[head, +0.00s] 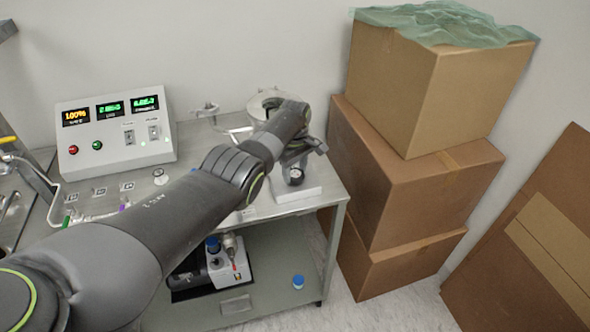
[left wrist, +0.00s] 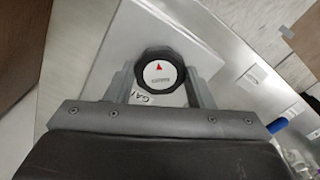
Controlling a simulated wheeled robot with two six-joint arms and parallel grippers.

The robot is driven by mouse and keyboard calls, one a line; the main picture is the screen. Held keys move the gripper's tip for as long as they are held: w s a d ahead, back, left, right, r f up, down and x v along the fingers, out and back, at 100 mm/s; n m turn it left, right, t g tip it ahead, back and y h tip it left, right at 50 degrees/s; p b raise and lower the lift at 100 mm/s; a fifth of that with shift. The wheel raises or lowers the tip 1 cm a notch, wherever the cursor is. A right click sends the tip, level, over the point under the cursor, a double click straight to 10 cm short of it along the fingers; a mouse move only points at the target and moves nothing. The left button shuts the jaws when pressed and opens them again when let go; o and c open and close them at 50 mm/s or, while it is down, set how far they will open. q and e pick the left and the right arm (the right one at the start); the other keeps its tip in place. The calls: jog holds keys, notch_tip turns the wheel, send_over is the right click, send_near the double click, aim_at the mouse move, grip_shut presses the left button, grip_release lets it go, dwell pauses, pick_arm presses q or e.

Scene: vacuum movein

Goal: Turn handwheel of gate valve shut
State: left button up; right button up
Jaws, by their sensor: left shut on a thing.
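The handwheel (left wrist: 159,72) is a black knob with a white cap, a red arrow mark and small lettering. In the left wrist view it sits between the two fingers of my left gripper (left wrist: 160,85), which is shut on it. In the head view the handwheel (head: 295,174) shows as a small dark knob below my left gripper (head: 304,163), above a white base plate (head: 290,194) near the bench's right edge. The rest of the gate valve is mostly hidden by my arm and gripper. My right gripper is not in view.
A control box (head: 115,132) with lit displays stands at the back left of the metal bench. A round metal vessel (head: 268,100) is behind my wrist. Stacked cardboard boxes (head: 400,180) stand close to the bench's right. A pump (head: 228,264) sits on the lower shelf.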

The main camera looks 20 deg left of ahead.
pick_arm(q)
jog(key=m, duration=0.5)
jog(key=shift+w+m, duration=0.1)
jog(key=shift+m, duration=0.2)
jog(key=m, duration=1)
jog(key=shift+d+m, duration=0.1)
jog(key=shift+m, duration=0.3)
jog(key=m, duration=1.1)
jog(key=shift+m, duration=0.4)
jog(key=m, duration=0.5)
jog(key=shift+r, duration=0.1)
jog(key=m, duration=0.5)
jog(key=shift+m+b, duration=0.3)
jog(key=shift+m, duration=0.1)
jog(key=m, duration=0.4)
jog(key=shift+m, duration=0.4)
